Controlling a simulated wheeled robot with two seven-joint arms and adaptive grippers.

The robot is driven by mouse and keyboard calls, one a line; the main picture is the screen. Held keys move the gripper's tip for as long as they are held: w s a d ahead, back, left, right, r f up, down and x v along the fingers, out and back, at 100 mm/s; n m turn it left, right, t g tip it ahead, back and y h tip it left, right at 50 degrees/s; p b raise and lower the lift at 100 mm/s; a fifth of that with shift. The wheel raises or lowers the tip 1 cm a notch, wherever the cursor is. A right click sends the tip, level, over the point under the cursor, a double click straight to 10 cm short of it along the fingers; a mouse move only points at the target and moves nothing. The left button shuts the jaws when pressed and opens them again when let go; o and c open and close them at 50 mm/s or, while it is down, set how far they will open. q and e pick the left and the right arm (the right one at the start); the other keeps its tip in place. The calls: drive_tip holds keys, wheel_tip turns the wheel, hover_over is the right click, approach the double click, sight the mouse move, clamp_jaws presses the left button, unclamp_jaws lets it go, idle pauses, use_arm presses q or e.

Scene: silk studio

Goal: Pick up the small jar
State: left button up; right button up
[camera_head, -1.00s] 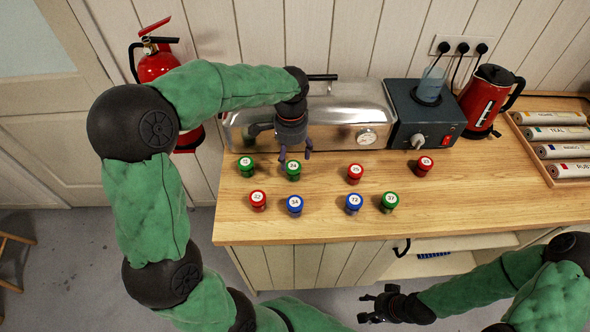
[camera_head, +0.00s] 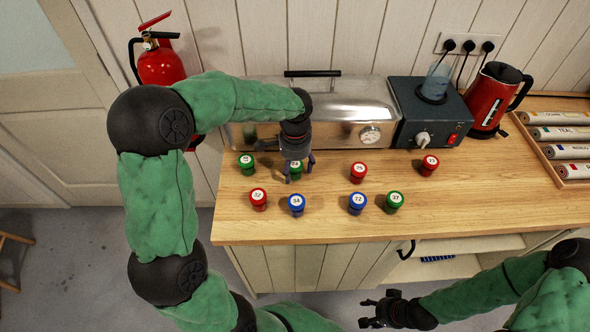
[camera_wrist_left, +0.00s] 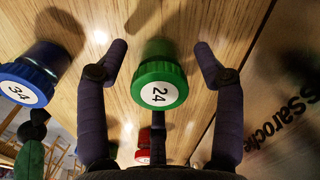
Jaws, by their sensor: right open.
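Several small jars with numbered lids stand on the wooden counter. A green jar marked 24 stands in the back row, partly hidden by my left gripper in the head view; it shows between the fingers in the left wrist view (camera_wrist_left: 158,85). My left gripper (camera_head: 299,170) is open, with a finger on either side of this jar and gaps to both. A blue jar marked 34 (camera_head: 296,205) stands just in front; it is also in the left wrist view (camera_wrist_left: 35,75). Red jar 32 (camera_head: 258,199) and another green jar (camera_head: 246,163) stand to the left. My right gripper (camera_head: 371,311) is open and empty, low before the counter.
Red jars (camera_head: 358,172) (camera_head: 428,165), blue jar 72 (camera_head: 357,203) and green jar 37 (camera_head: 393,201) stand to the right. A metal steamer box (camera_head: 350,105) stands close behind the left gripper. The counter's right front (camera_head: 480,200) is clear.

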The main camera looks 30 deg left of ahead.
use_arm(q)
drive_tip(key=c, duration=0.9)
drive_tip(key=shift+r, duration=0.1)
drive_tip(key=shift+c, duration=0.2)
